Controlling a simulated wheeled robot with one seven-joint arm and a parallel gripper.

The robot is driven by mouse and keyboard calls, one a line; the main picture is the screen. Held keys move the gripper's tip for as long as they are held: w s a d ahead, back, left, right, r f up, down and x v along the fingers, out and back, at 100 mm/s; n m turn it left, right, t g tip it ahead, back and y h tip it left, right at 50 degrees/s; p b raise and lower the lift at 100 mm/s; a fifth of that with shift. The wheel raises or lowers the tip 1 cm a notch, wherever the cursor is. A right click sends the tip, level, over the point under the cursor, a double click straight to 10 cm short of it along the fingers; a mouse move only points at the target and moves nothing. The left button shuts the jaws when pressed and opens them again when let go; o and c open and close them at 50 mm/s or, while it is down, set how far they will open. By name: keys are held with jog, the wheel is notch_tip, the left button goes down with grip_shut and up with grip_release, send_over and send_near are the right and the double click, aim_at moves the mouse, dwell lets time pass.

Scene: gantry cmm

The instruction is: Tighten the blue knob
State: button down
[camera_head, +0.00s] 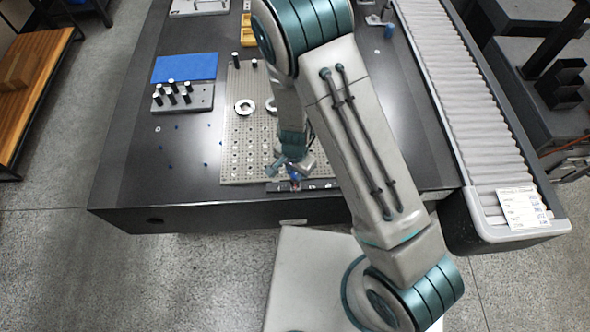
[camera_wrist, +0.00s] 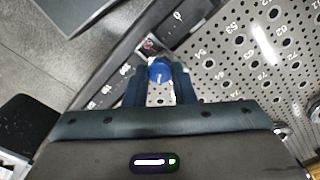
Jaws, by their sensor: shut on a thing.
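The blue knob (camera_wrist: 160,70) shows in the wrist view as a round blue cap at the edge of the perforated plate. My gripper (camera_wrist: 160,84) is shut on it, with one dark finger on each side. In the head view my gripper (camera_head: 291,170) points down at the front edge of the plate, and a bit of the blue knob (camera_head: 295,177) shows between the fingers. The knob's base and thread are hidden.
The perforated plate (camera_head: 240,140) lies on the dark granite table (camera_head: 130,165), with ring-shaped parts (camera_head: 244,107) on it. A grey block with several black pins (camera_head: 184,97) and a blue mat (camera_head: 186,67) lie to the left. A ribbed bellows cover (camera_head: 470,110) runs along the right.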

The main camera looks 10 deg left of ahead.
jog(key=shift+m, duration=1.5)
jog(key=c, duration=1.2)
grip_release()
